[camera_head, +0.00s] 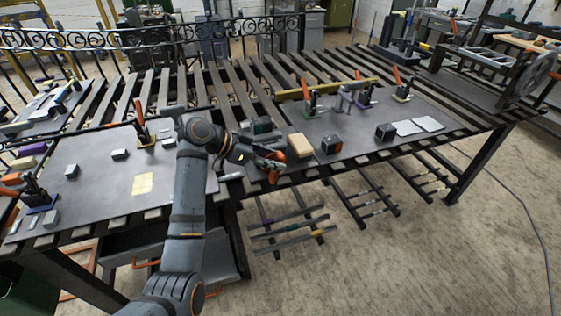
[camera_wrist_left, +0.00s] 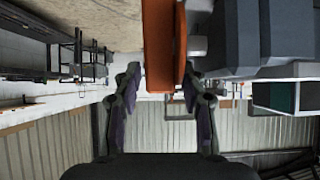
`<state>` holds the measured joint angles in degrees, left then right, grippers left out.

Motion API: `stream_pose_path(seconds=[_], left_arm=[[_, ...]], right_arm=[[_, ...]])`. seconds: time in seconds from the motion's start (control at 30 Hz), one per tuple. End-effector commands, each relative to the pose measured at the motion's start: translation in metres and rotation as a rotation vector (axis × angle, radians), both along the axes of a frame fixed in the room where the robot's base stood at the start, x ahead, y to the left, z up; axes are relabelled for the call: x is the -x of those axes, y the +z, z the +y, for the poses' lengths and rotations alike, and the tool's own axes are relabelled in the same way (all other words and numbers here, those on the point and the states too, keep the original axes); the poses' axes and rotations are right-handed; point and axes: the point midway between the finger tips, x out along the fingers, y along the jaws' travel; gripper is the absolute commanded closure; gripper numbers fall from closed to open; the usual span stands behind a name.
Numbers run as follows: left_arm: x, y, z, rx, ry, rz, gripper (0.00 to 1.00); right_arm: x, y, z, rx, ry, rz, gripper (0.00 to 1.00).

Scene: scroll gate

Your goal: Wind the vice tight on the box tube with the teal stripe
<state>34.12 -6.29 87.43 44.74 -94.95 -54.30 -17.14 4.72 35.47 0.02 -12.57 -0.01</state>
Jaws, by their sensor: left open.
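My left gripper (camera_head: 262,158) is at the front edge of the bench, beside an orange handle (camera_head: 275,155). In the left wrist view the orange handle (camera_wrist_left: 163,45) shows between the two open fingers (camera_wrist_left: 160,80); I cannot tell how deep it sits between them. A blue-grey body, seemingly the vice (camera_wrist_left: 250,40), stands right of the handle there. A block with a teal face (camera_wrist_left: 283,97), seemingly the striped tube, shows below the vice body. In the head view a dark block with a teal tint (camera_head: 262,126) sits behind the gripper. The right gripper is not in view.
Clamps with orange handles (camera_head: 310,102) stand behind. Striped bars (camera_head: 290,232) lie on a low rack below the bench. A left plate (camera_head: 100,170) holds small blocks.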

Motion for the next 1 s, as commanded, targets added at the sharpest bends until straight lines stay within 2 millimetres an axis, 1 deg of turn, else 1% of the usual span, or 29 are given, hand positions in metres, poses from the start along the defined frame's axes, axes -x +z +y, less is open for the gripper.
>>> stream_pose_path(seconds=[0.03,0.13,0.2,0.33,0.5,0.7,0.77,0.83,0.87,0.97,1.0], left_arm=[[0.002,0.007,0.012,-0.004,0.004,-0.003,0.58],[0.009,0.022,0.031,-0.005,0.003,-0.003,0.58],[0.013,0.031,0.043,-0.005,0.003,-0.002,0.58],[0.018,0.043,0.059,-0.003,0.002,0.001,0.58],[0.022,0.050,0.067,-0.001,0.000,0.002,0.58],[0.022,0.050,0.067,-0.001,0.000,0.002,0.58],[0.022,0.049,0.067,-0.001,0.001,0.003,0.58],[0.024,0.039,0.069,-0.009,0.023,0.023,0.58],[0.026,0.029,0.071,-0.018,0.046,0.041,0.58],[0.040,-0.018,0.083,-0.065,0.169,0.134,0.58],[0.047,-0.039,0.090,-0.087,0.230,0.175,0.58]], right_arm=[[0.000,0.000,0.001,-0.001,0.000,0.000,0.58],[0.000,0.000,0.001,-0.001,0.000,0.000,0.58],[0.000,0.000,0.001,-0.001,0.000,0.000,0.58],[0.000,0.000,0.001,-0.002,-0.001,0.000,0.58],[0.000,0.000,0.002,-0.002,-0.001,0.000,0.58],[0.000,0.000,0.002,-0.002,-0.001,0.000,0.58],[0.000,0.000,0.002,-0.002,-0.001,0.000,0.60],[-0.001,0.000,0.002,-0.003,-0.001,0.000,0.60],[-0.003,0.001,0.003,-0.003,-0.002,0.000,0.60],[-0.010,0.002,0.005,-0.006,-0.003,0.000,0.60],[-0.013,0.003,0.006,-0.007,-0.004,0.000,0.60]])
